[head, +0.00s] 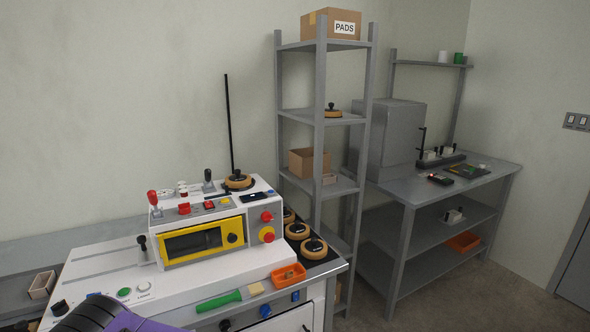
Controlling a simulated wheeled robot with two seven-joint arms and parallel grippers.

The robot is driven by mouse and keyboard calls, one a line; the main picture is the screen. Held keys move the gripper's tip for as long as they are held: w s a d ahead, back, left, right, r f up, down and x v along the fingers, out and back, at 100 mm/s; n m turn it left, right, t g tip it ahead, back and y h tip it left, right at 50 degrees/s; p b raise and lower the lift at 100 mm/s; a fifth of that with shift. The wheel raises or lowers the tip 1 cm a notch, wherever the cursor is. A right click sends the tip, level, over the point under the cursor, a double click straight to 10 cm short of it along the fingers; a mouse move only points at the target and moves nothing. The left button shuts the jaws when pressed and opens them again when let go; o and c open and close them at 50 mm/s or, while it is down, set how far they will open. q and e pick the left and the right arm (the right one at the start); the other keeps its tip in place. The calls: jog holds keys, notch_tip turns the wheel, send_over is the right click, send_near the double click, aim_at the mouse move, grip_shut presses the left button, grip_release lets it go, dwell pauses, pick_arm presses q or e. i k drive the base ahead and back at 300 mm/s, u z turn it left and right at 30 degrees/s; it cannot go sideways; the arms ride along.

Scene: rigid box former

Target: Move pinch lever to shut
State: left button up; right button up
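The white machine (205,266) with a yellow-framed window (192,243) stands on the bench at the lower left. Several levers show on it: a red-knobbed lever (152,198) at its top left, a black-knobbed lever (208,176) at its top back, and a small black lever (142,241) left of the window. All three look roughly upright. No readable label tells which one is the pinch lever, and I cannot read a shut mark. A purple and dark part of my arm shows at the bottom left edge. Neither gripper's fingers are in view.
An orange bin (288,277), a green-handled brush (219,300) and black-and-tan round pads (314,248) lie at the bench's right side. A tall black rod (229,125) rises behind the machine. A grey shelf rack (320,150) and a second bench (455,181) stand to the right.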

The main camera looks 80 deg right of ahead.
aim_at(208, 172)
jog(key=z, duration=2.25)
